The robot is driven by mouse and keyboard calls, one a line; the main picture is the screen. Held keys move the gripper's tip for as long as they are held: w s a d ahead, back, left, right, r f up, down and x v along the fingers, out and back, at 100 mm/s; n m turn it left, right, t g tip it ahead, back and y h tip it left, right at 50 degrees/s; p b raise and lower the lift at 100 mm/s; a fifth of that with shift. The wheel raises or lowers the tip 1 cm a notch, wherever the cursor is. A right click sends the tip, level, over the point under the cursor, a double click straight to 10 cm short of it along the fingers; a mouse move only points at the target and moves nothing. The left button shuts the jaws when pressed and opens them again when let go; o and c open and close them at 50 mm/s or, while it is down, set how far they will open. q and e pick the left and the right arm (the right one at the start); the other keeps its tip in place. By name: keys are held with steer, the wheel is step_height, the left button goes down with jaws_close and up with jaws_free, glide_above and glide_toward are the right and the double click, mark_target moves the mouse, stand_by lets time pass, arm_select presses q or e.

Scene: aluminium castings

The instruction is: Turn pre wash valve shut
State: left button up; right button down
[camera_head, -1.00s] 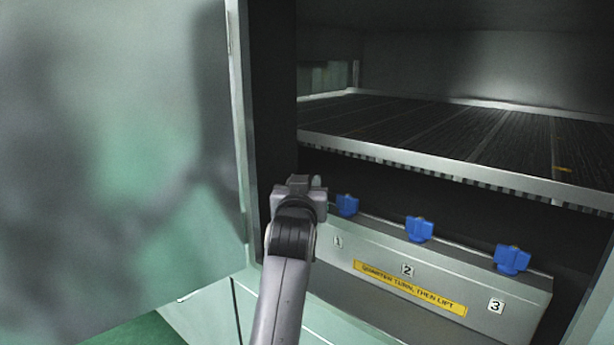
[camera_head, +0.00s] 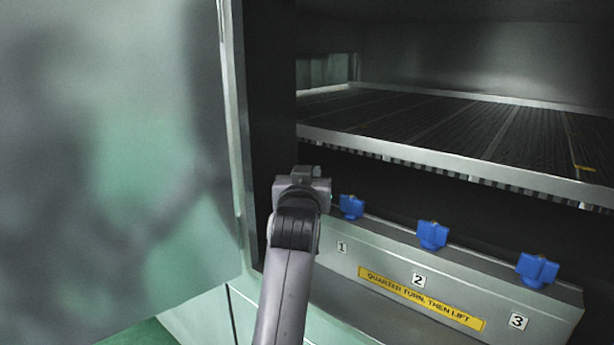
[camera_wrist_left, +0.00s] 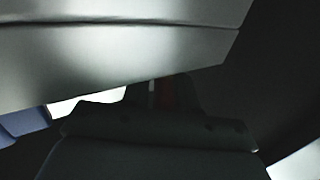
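Three blue valve handles stand along the top of a grey box: one above label 1 (camera_head: 351,207), one above label 2 (camera_head: 432,235), one above label 3 (camera_head: 538,269). No label reads "pre wash". My left gripper (camera_head: 304,178) is just left of the handle above label 1. A small gap shows between them in the head view; depth is hard to judge. Its fingers are mostly hidden by its own body. In the left wrist view the dark gripper body (camera_wrist_left: 160,125) fills the lower middle. A blue part (camera_wrist_left: 22,124) shows at the left edge; I cannot tell which. My right gripper is out of view.
The valve box carries a yellow strip (camera_head: 420,298) reading "QUARTER TURN, THEN LIFT". A dark ribbed shelf (camera_head: 450,125) with a metal front edge lies above the handles. A large pale green door panel (camera_head: 120,150) stands at the left, close to my left arm.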

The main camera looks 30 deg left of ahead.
arm_select(q)
jaws_close()
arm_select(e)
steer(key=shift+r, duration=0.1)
